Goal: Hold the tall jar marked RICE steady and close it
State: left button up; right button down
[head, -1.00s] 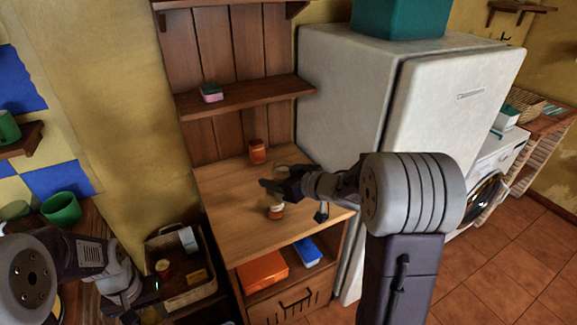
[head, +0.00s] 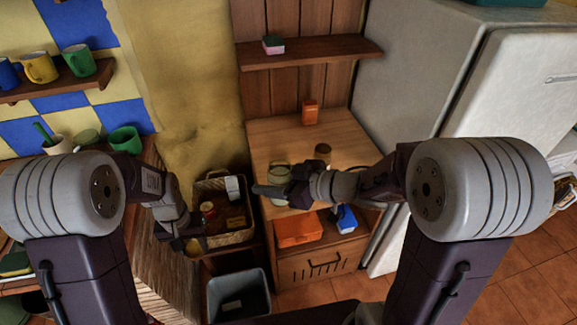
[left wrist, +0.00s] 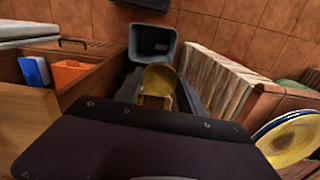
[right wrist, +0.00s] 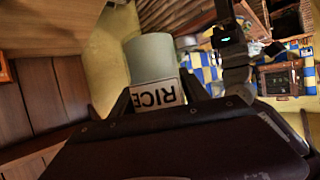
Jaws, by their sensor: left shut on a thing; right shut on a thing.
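The tall RICE jar (head: 279,172) is pale and glassy, seen above my right gripper (head: 270,191), which is shut on it near the front left edge of the wooden cabinet top. The right wrist view shows its whitish body (right wrist: 150,58) and the RICE label (right wrist: 155,94), upside down there. Whether its base touches anything is unclear. My left gripper (head: 190,243) is shut on a yellowish round piece, seemingly a lid (left wrist: 158,77), in front of the basket. It is left of the jar, lower in the picture and apart from it. The arm partly hides it.
A small brown-topped jar (head: 322,150) and an orange box (head: 310,113) stand on the cabinet top (head: 275,135). A wicker basket (head: 240,238) holding items and a grey bin (head: 240,298) are between the counters. Orange and blue boxes lie on the shelf below.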

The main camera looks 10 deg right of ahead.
jog(key=shift+n+g+y, duration=0.4)
jog(key=shift+n+g, duration=0.1)
jog(key=shift+n, duration=0.1)
jog(key=a, duration=0.1)
jog(key=s+a, duration=0.2)
jog(key=a, duration=0.1)
jog(key=shift+s+f, duration=0.15)
jog(key=shift+s, duration=0.1)
